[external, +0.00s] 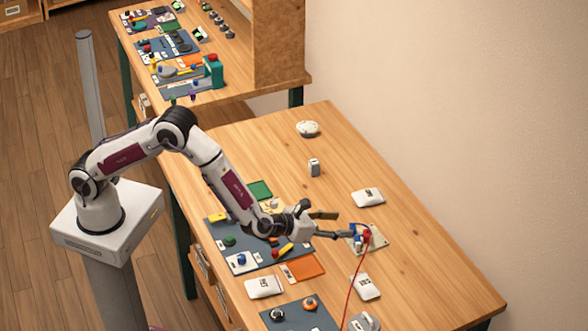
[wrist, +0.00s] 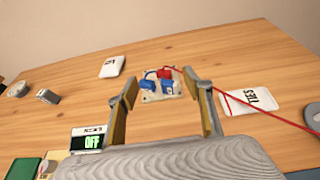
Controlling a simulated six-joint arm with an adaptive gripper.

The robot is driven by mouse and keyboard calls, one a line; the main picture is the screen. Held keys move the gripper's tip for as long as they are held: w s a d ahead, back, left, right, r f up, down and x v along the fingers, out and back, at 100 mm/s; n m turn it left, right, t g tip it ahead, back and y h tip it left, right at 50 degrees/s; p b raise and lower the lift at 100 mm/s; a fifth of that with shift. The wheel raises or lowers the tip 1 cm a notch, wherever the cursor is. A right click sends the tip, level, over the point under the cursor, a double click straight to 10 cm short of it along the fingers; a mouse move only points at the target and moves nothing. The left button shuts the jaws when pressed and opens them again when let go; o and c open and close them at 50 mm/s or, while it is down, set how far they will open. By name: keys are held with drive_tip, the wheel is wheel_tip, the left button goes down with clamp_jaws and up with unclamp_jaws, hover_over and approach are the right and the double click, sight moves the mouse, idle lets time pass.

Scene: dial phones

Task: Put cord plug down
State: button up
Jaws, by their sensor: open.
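The red plug (external: 366,236) is at the small pale board (external: 380,243), with its red cord (external: 354,282) running toward the front edge of the table. In the wrist view the red plug (wrist: 165,73) sits at the far side of the board (wrist: 149,97), by two blue blocks (wrist: 168,87). I cannot tell whether it is seated in a socket. My gripper (external: 343,225) is open, its fingers spread just short of the board. In the wrist view the gripper (wrist: 167,92) has nothing between its pads, and the board shows beyond them.
White packets lie behind (external: 368,197) and in front (external: 365,287) of the board. A grey mat (external: 262,254) with small parts and an orange sheet (external: 305,267) lie to the left. The red cord crosses the right side of the wrist view. The table's right side is clear.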

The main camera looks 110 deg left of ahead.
drive_tip(key=shift+v, duration=2.1)
drive_tip(key=s+d+r+m+t+h, duration=0.1)
drive_tip(key=d+r+m+t+h, duration=0.1)
drive_tip(key=d+r+m+h, duration=0.65)
drive_tip(key=s+d+r+m+h, duration=0.1)
drive_tip(key=s+d+r+m, duration=0.9)
drive_tip(key=m, duration=0.5)
drive_tip(key=s+d+r+m+g+h, duration=0.1)
drive_tip(key=s+m, duration=0.4)
drive_tip(key=s, duration=0.3)
drive_tip(key=s+d+r+m+g+h, duration=0.1)
drive_tip(key=s+r+m+g, duration=0.1)
drive_tip(key=s+m, duration=0.5)
drive_tip(key=s+a+f+m+g+y, duration=0.1)
drive_tip(key=s+a+f+m, duration=0.1)
drive_tip(key=s+m, duration=0.3)
drive_tip(key=s+a+f+m+g, duration=0.1)
drive_tip(key=s+m, duration=0.3)
drive_tip(key=s, duration=1)
drive_tip(key=shift+s+a+f+m+g+y, duration=0.2)
drive_tip(key=shift+a+f+m+g+y, duration=0.2)
drive_tip(key=shift+f, duration=0.2)
